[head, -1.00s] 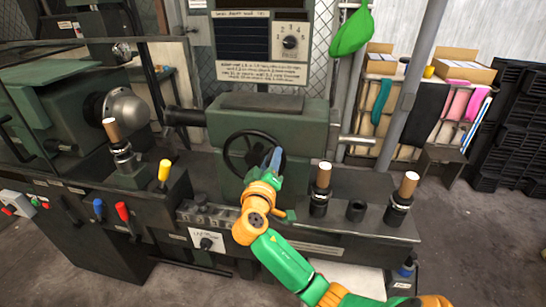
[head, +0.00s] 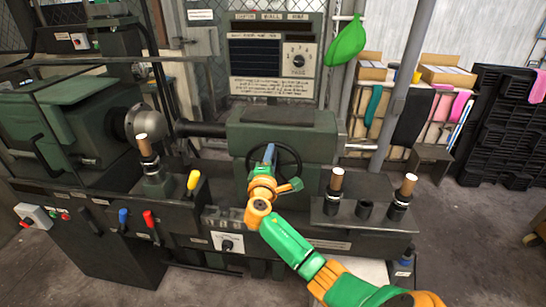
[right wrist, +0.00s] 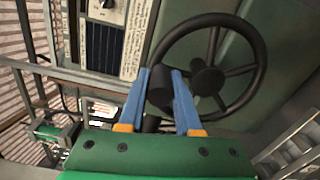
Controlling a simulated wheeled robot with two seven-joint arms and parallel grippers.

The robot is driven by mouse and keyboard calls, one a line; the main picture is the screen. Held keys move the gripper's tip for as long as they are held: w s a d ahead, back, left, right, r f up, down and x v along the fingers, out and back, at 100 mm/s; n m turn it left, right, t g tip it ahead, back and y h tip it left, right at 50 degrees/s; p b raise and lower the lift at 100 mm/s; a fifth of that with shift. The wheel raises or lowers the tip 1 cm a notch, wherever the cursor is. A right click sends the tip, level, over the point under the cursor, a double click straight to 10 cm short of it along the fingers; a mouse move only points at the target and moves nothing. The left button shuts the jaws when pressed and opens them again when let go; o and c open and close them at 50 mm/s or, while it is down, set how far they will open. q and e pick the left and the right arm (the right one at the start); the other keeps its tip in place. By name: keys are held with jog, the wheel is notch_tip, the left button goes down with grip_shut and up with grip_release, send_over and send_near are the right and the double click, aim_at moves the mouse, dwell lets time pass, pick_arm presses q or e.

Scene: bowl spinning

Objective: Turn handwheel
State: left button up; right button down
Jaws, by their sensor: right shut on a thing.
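The dark handwheel (head: 299,161) with spokes stands on the front of the green machine housing in the head view. In the right wrist view its round rim (right wrist: 262,62) and hub fill the upper right. My right gripper (head: 269,153) is at the upper left part of the wheel in the head view. Its blue fingers (right wrist: 162,88) are shut on the dark handle (right wrist: 160,92) at the wheel's rim, one finger on each side. The gripper and arm hide the wheel's lower left part in the head view. My left gripper is not in view.
Wooden-topped posts (head: 336,185) stand right of the wheel, close to my right arm. Yellow (head: 193,180), blue and red levers are at the left. A control panel (head: 272,55) is above. Open floor lies at the right.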

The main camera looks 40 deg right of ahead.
aim_at(254, 154)
jog(key=w+n, duration=0.1)
jog(key=a+n, duration=0.1)
jog(key=n, duration=0.1)
jog(key=w+a+n, duration=0.1)
jog(key=n, duration=0.1)
jog(key=shift+w+a+f, duration=0.1)
jog(key=shift+w+f, duration=0.2)
jog(key=n, duration=0.1)
jog(key=w+a+f+n, duration=0.1)
jog(key=n, duration=0.1)
jog(key=shift+b, duration=0.4)
jog(key=shift+w+a+f+n, duration=0.3)
jog(key=shift+f+n, duration=0.2)
jog(key=shift+n, duration=0.5)
jog(key=shift+w+f, duration=0.1)
jog(key=c, duration=0.6)
grip_release()
jog(key=shift+w, duration=0.15)
jog(key=shift+a, duration=0.1)
